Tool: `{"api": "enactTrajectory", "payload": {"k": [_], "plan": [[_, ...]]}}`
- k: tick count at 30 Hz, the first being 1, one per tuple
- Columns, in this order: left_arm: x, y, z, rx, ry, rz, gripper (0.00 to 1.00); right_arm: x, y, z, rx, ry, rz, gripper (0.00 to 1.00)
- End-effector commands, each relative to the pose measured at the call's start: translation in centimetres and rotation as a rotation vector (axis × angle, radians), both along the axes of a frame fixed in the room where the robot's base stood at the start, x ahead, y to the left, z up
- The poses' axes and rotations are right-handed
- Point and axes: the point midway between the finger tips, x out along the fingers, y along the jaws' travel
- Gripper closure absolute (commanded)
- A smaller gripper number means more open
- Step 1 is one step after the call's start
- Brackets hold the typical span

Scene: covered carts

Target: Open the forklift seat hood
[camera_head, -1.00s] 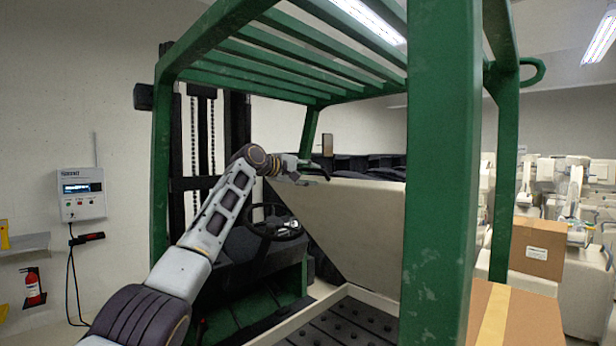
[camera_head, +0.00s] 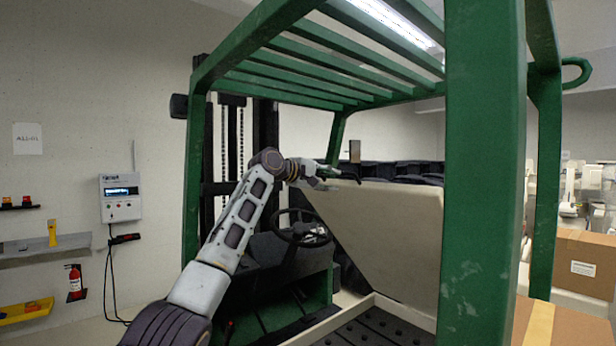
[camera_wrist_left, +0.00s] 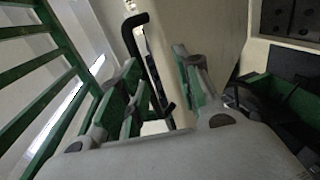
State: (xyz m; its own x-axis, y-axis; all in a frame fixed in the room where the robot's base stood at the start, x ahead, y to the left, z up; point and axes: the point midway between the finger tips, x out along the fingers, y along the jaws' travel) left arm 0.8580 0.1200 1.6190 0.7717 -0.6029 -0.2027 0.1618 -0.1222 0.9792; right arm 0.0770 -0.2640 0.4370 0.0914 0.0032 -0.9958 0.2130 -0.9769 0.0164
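The forklift's seat hood (camera_head: 385,235) is a beige panel, standing raised and steeply tilted over the open battery bay (camera_head: 370,328). My left gripper (camera_head: 342,179) is at the hood's upper edge, towards its left corner. In the left wrist view my left gripper (camera_wrist_left: 165,95) has its green-padded fingers apart. A bent black bar (camera_wrist_left: 136,40) shows beyond and between them beside the beige hood surface (camera_wrist_left: 205,25). I cannot tell whether the fingers touch the hood. My right gripper is in neither view.
The green cab frame (camera_head: 482,180) has a thick post in front of the hood's right side. Cardboard boxes (camera_head: 585,258) stand at the right.

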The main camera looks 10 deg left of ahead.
Motion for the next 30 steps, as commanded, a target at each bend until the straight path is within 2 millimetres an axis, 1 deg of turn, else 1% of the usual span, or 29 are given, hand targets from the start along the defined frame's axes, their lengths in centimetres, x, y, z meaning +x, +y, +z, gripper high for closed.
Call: {"api": "enactTrajectory", "payload": {"k": [24,30], "plan": [[-5.4,4.3,1.4,0.000,-0.001,0.001,0.66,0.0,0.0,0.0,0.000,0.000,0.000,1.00],[-6.2,4.8,1.7,0.002,-0.001,0.000,0.66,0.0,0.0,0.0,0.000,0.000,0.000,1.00]]}}
